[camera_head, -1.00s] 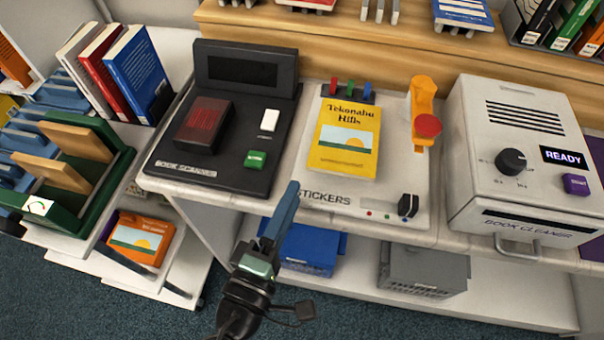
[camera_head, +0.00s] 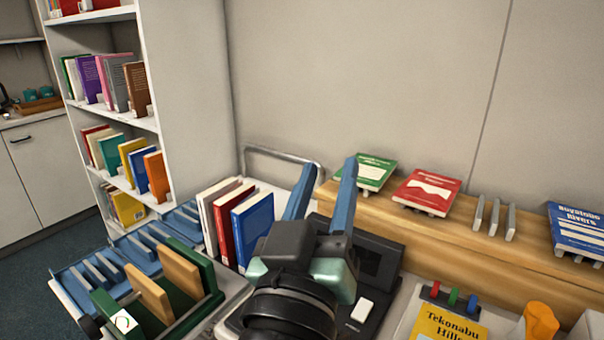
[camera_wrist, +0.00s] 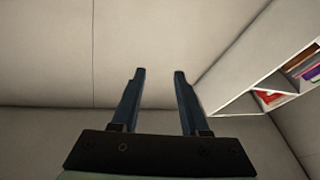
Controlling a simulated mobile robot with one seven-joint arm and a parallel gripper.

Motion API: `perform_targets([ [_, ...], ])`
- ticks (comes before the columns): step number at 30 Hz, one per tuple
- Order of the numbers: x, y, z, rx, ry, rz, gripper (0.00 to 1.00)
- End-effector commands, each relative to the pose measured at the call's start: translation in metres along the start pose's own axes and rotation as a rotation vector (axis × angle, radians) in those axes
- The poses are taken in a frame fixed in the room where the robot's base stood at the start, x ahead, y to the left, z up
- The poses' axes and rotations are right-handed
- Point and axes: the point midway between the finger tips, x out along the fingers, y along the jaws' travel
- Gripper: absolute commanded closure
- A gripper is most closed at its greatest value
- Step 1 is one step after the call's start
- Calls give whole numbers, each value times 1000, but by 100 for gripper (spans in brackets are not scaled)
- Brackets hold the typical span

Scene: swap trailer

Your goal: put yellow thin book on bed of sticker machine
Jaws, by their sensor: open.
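The yellow thin book (camera_head: 447,326), titled "Tekonabu Hills", lies flat on the sticker machine (camera_head: 411,312) at the bottom right of the head view. The lower part of the book and of the machine is cut off by the frame edge. My gripper (camera_head: 328,180) is raised in front of the black book scanner, to the left of the yellow book and apart from it. Its two blue fingers point up and are spread, with nothing between them. In the wrist view my gripper (camera_wrist: 158,74) is open and empty, facing a bare wall.
A wooden ledge (camera_head: 440,238) behind the machines carries green, red and blue books on stands. The black scanner (camera_head: 385,262) is partly behind my gripper. A green rack (camera_head: 205,312) and upright books (camera_head: 254,228) stand left. A tall bookshelf (camera_head: 185,90) is at far left.

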Motion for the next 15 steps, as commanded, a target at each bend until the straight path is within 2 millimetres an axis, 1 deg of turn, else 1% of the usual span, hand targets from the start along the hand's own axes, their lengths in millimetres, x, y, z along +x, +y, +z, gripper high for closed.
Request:
perform_targets([
  [1,2,14,-46,102,113,-10,55],
  [2,1,21,-69,157,174,-25,55],
  [3,-2,29,-98,222,251,-43,55],
  [6,-16,46,-153,343,407,-90,55],
  [9,-29,58,-185,412,503,-124,55],
  [10,-32,60,-190,424,520,-131,55],
  [12,-36,62,-198,441,543,-142,55],
  [15,-37,62,-199,446,549,-146,55],
])
